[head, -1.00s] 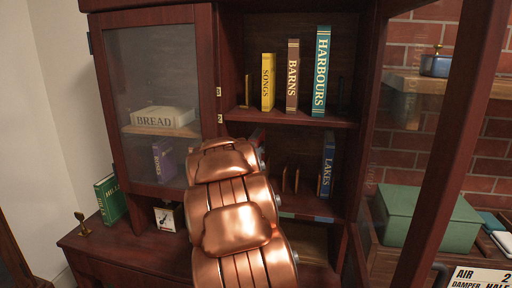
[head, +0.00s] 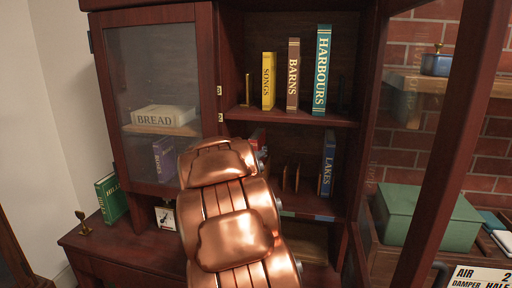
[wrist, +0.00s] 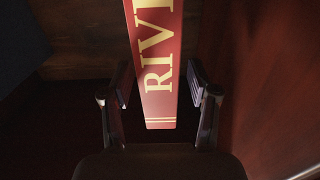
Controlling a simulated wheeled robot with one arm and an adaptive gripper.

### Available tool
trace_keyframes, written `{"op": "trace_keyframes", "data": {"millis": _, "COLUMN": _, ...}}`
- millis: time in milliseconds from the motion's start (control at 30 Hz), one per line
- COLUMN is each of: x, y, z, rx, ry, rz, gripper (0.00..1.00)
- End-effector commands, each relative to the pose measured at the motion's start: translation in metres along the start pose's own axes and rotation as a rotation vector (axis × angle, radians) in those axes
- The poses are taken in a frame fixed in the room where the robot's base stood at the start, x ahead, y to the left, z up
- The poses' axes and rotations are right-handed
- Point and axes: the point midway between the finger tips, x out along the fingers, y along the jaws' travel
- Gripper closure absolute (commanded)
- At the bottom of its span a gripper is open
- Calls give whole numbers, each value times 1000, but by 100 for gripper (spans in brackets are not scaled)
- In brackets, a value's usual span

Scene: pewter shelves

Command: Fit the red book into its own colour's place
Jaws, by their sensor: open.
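The red book (wrist: 158,60), with "RIV" in gold letters on its spine, stands upright in the wrist view. My gripper (wrist: 157,88) is open, with one finger on each side of the book's lower spine. Gaps show between the fingers and the book. In the head view only a small red patch of a book (head: 257,134) shows above my arm, on the middle shelf. My gripper is hidden behind my arm there. Thin dividers (head: 285,180) stand on that shelf, left of the blue "LAKES" book (head: 327,164). A coloured strip (head: 323,218) runs along the shelf's front edge, partly covered by my arm.
Yellow (head: 268,82), brown (head: 292,76) and teal (head: 321,70) books stand on the upper shelf. A glass door (head: 152,75) closes the left side. Another door frame (head: 440,130) stands at right. A green box (head: 428,215) sits beyond it.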

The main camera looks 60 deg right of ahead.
Motion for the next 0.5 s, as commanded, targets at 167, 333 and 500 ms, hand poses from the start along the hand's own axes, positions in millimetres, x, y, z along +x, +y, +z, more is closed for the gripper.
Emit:
{"op": "trace_keyframes", "data": {"millis": 167, "x": -28, "y": -1, "z": -3, "rx": -1, "ry": 5, "rz": -2, "gripper": 40}}
{"op": "trace_keyframes", "data": {"millis": 333, "x": -53, "y": -1, "z": -2, "rx": -1, "ry": 4, "rz": -2, "gripper": 40}}
{"op": "trace_keyframes", "data": {"millis": 500, "x": -73, "y": 0, "z": -1, "rx": -1, "ry": 2, "rz": -1, "gripper": 40}}
